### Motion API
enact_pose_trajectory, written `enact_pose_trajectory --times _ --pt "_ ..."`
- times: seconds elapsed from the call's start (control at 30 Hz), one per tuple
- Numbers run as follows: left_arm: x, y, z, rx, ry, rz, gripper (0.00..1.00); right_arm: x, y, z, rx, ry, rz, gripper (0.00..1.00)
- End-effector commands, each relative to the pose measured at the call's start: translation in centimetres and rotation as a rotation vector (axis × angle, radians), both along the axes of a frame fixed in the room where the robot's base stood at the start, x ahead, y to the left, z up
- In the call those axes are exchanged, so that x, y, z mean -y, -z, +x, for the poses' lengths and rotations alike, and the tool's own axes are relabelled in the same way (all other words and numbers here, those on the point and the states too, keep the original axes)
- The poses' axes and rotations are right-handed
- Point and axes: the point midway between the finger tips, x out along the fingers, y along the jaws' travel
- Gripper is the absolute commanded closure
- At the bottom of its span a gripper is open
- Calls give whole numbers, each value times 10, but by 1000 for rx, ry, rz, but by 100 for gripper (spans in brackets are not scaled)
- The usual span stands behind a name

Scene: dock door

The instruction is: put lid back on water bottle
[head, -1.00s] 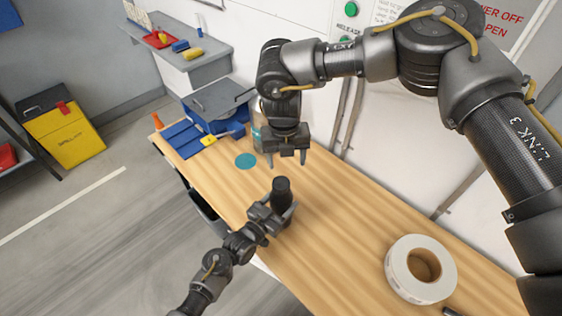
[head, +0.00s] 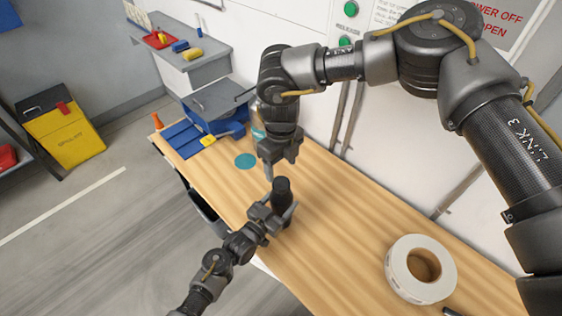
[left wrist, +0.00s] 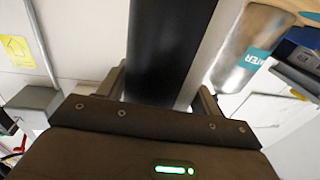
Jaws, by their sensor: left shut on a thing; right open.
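My left gripper (head: 275,208) is shut on an upright black cylinder (head: 282,187) over the wooden bench; the left wrist view shows the black cylinder (left wrist: 165,45) between its fingers. I cannot tell whether this is the lid. My right gripper (head: 281,164) is open, points down and is just above the cylinder's top, apparently not around it. A silver bottle (left wrist: 243,50) with a teal WATER label shows in the left wrist view. In the head view the bottle (head: 257,125) is mostly hidden behind my right gripper. No separate lid is clearly visible.
A flat teal disc (head: 245,161) lies on the bench (head: 335,215). A white tape roll (head: 421,270) is at the near right. The bench's middle is clear; a white wall runs behind.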

Motion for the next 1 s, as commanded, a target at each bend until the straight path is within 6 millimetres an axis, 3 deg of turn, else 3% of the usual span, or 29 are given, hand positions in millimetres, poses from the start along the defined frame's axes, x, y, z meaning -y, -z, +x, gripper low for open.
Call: enact_pose_trajectory --times 0.3,0.5,0.9,1.0 --pt "0 -1 0 2 0 -1 99 1 46 -1 -3 1 -1 36" --pt "0 -1 0 1 0 -1 99 0 67 0 0 1 -1 36" --pt "0 0 0 1 0 -1 99 1 73 0 0 1 -1 36" --pt "0 0 0 1 0 -1 99 1 73 0 0 1 -1 47"
